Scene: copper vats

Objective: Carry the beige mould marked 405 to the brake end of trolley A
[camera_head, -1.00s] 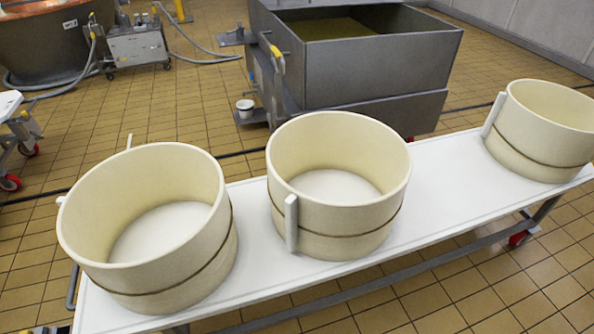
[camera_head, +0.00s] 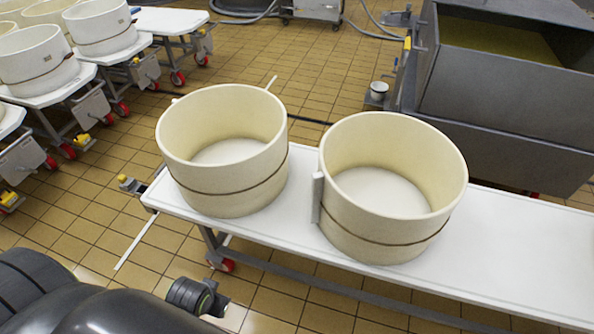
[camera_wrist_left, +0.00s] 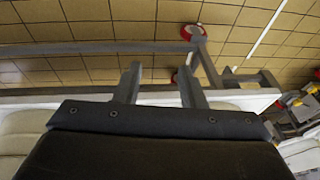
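Two beige moulds stand on a long white-topped trolley (camera_head: 510,250) in the head view. The left mould (camera_head: 225,150) is near the trolley's left end; the right mould (camera_head: 390,190) is close beside it, with a pale upright bar on its side. I can read no 405 on either, nor a letter on any trolley. My left gripper (camera_head: 200,298) is low in front of the trolley, apart from both moulds. The left wrist view shows its two fingers (camera_wrist_left: 160,75) spread with nothing between them, near the trolley's edge. My right gripper is out of view.
More white-topped trolleys with several beige moulds (camera_head: 35,60) stand at the upper left, on red castors. A grey vat (camera_head: 510,90) stands close behind the trolley's right part. Tiled floor (camera_head: 110,165) is open left of the trolley. A yellow-and-grey fitting (camera_head: 130,185) sticks out at its left end.

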